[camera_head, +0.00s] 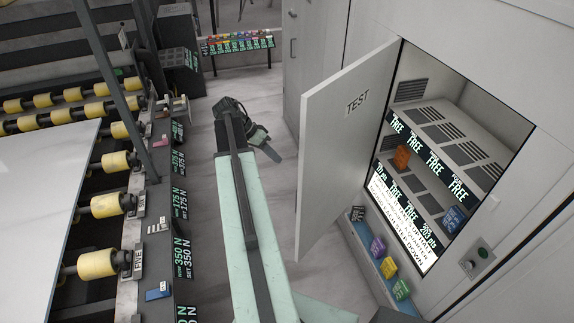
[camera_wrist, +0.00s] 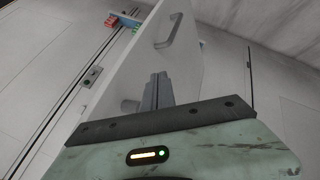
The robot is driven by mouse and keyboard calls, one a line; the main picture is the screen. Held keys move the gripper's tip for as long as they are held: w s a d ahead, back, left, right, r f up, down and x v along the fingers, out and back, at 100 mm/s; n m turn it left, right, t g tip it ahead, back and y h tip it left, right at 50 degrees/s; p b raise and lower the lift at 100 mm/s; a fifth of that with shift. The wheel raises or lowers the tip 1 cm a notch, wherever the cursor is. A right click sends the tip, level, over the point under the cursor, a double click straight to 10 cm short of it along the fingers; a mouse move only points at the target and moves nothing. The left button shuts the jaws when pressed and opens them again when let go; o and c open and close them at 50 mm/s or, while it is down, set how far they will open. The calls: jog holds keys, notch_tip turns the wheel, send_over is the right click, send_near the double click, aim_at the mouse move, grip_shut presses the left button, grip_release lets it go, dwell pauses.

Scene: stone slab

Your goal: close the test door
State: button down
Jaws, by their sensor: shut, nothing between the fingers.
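The test door (camera_head: 345,140) is a pale panel marked TEST in the head view. It stands open, swung out from the left side of the lit cabinet opening (camera_head: 497,157). My gripper (camera_head: 274,152) is left of the door's free edge, at the far end of my pale green arm. In the wrist view the dark fingers (camera_wrist: 157,90) are together and empty. They overlap a pale door panel (camera_wrist: 195,68) with a bar handle (camera_wrist: 169,31). I cannot tell whether they touch it.
The cabinet holds shelves with an orange block (camera_head: 402,157) and a blue block (camera_head: 453,219). Several coloured blocks lie on a low ledge (camera_head: 375,262) below. A roller rack (camera_head: 105,205) stands left.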

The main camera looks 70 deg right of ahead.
jog(key=s+f+b, duration=0.6)
jog(key=s+f, duration=0.1)
jog(key=s, duration=0.1)
jog(key=shift+s+d, duration=0.35)
jog(key=shift+s, duration=0.05)
jog(key=shift+f, duration=0.15)
